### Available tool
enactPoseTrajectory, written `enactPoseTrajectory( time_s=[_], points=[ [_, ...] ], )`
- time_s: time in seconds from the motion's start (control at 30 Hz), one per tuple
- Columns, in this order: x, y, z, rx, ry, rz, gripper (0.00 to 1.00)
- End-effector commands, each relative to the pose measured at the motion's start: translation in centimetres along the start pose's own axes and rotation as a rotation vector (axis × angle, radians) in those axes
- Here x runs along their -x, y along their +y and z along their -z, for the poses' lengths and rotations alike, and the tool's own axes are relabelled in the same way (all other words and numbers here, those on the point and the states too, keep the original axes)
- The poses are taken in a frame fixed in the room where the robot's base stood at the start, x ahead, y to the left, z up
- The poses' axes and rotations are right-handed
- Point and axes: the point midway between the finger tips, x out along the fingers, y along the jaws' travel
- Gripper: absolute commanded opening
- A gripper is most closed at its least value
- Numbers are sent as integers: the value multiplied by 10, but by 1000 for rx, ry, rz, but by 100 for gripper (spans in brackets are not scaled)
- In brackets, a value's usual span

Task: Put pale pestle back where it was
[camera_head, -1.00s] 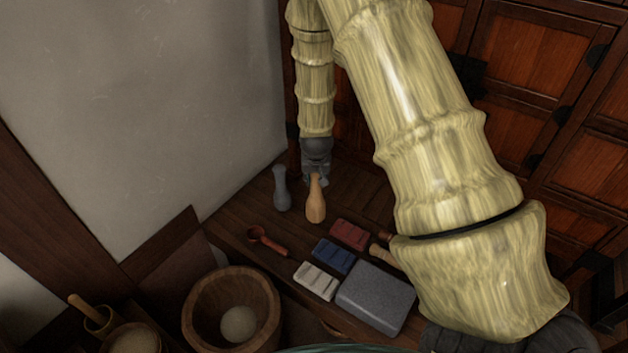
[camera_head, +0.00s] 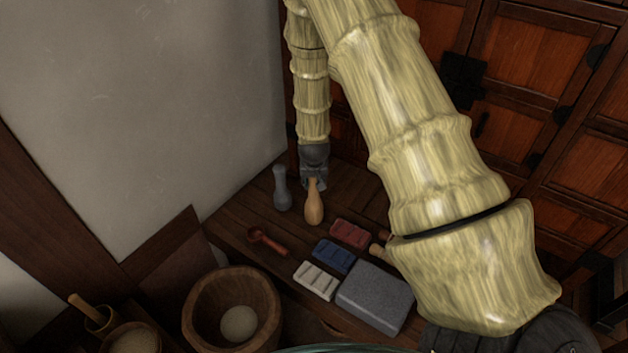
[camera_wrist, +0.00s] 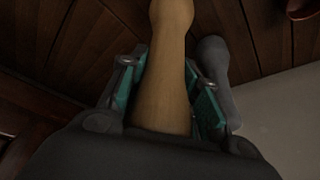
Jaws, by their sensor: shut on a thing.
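The pale pestle (camera_head: 314,207) is tan, with a slim neck and a wider lower end. My gripper (camera_head: 315,182) is shut on its upper end and holds it close to upright at the back of the dark wooden counter (camera_head: 350,205). In the wrist view the pestle (camera_wrist: 165,85) runs between the teal-padded fingers of the gripper (camera_wrist: 168,88). I cannot tell whether its lower end touches the counter. A grey pestle (camera_head: 282,190) stands just left of it, apart from it; it also shows in the wrist view (camera_wrist: 215,70).
Red (camera_head: 350,233), blue (camera_head: 334,256) and white (camera_head: 316,280) blocks lie in front, beside a grey stone slab (camera_head: 376,297). A red spoon (camera_head: 268,243) lies left of them. A wooden bowl (camera_head: 200,315) stands at front left. The wall (camera_head: 150,100) is close on the left.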

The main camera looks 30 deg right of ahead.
Motion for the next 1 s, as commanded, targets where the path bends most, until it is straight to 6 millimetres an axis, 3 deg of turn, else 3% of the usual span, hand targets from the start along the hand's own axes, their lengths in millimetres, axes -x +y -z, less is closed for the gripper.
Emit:
enactPoseTrajectory(
  time_s=[0.07,0.1,0.2,0.67,1.0],
  points=[
    [-2,0,0,0,1,0,0],
    [-2,0,-1,0,0,0,36],
    [-2,0,-1,0,0,0,54],
    [5,0,0,0,0,0,55],
    [53,0,1,1,1,0,55]
  ],
)
